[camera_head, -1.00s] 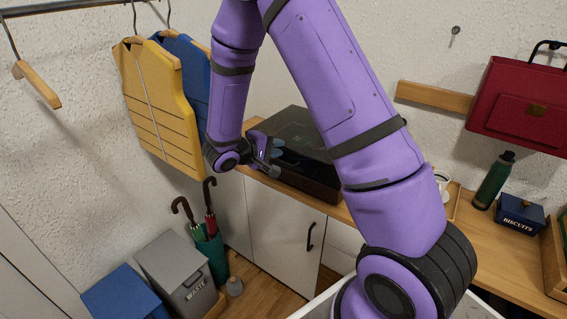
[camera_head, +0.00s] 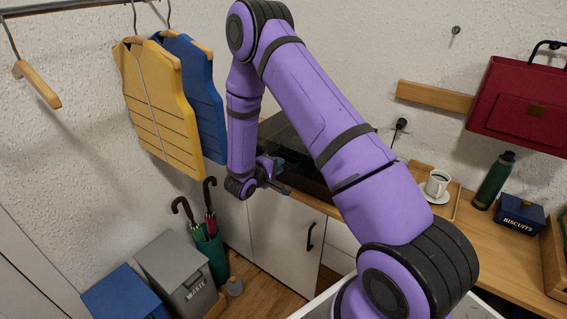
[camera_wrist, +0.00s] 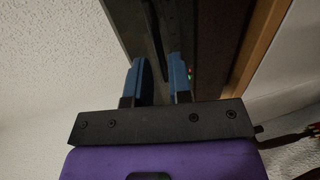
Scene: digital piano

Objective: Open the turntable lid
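The dark turntable (camera_head: 310,185) stands on the wooden counter against the wall, mostly hidden behind my arm in the head view. Its dark lid (camera_head: 277,128) shows only in part, and I cannot tell its exact angle there. My gripper (camera_head: 281,176) is at the turntable's front left. In the wrist view my gripper (camera_wrist: 164,75) has its two blue fingers apart. A dark strip (camera_wrist: 153,38), perhaps the lid's edge, runs down towards the gap between them. I cannot tell whether the fingers touch it. Small red and green spots show beside the right finger.
A cup (camera_head: 437,184) on a saucer, a green bottle (camera_head: 492,182) and a biscuit tin (camera_head: 520,213) stand on the counter (camera_head: 480,238) to the right. Yellow (camera_head: 155,105) and blue vests hang at the left. Bins and an umbrella holder (camera_head: 211,255) stand below.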

